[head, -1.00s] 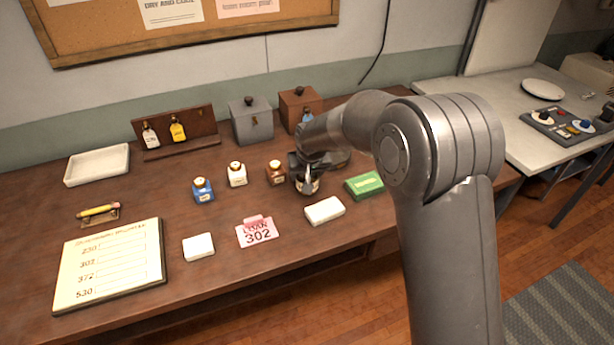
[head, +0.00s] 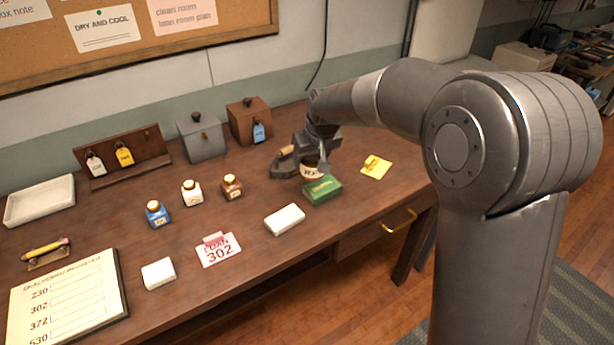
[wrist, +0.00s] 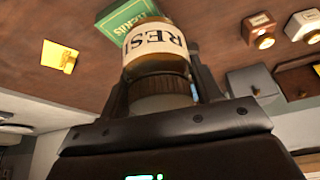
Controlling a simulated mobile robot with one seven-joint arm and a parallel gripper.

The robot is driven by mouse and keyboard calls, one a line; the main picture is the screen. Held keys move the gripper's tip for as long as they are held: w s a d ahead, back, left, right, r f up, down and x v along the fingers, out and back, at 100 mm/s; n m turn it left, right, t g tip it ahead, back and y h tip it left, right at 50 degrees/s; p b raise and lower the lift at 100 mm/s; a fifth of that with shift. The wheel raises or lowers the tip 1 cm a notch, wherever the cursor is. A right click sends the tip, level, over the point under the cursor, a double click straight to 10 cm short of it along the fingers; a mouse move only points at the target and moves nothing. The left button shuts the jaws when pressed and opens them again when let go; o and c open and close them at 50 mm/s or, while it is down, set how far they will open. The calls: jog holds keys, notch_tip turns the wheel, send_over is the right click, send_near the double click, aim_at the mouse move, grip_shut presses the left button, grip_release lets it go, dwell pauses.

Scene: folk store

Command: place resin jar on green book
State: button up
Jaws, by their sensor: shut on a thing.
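The resin jar (head: 311,172), with a cream label and dark ribbed cap, is held between the fingers of my gripper (head: 315,162). The jar's label (wrist: 155,42) fills the top middle of the wrist view, with a finger on either side. The green book (head: 323,189) lies flat on the wooden desk. In the head view the jar is right at the book's back edge and partly over it. The green book (wrist: 124,18) also shows behind the jar in the wrist view. I cannot tell whether the jar touches the book.
A white block (head: 285,219) lies to the book's front left, and a yellow card (head: 376,167) to its right. Blue (head: 157,214), white (head: 192,193) and brown (head: 232,187) bottles stand left. A wooden object (head: 285,163) sits just left of my gripper.

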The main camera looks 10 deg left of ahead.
jog(key=w+d+r, duration=0.1)
jog(key=w+d, duration=0.1)
jog(key=d, duration=0.5)
jog(key=w+d+r, duration=0.1)
jog(key=d+r, duration=0.1)
jog(key=d, duration=0.4)
send_over(321, 184)
jog(key=shift+n, duration=0.3)
notch_tip(321, 184, down, 7)
jog(key=shift+s+f, duration=0.1)
jog(key=shift+f, duration=1.95)
jog(key=shift+f, duration=0.1)
jog(key=o, duration=1.2)
jog(key=shift+c, duration=0.2)
jog(key=v, duration=1.2)
jog(key=shift+d, duration=0.25)
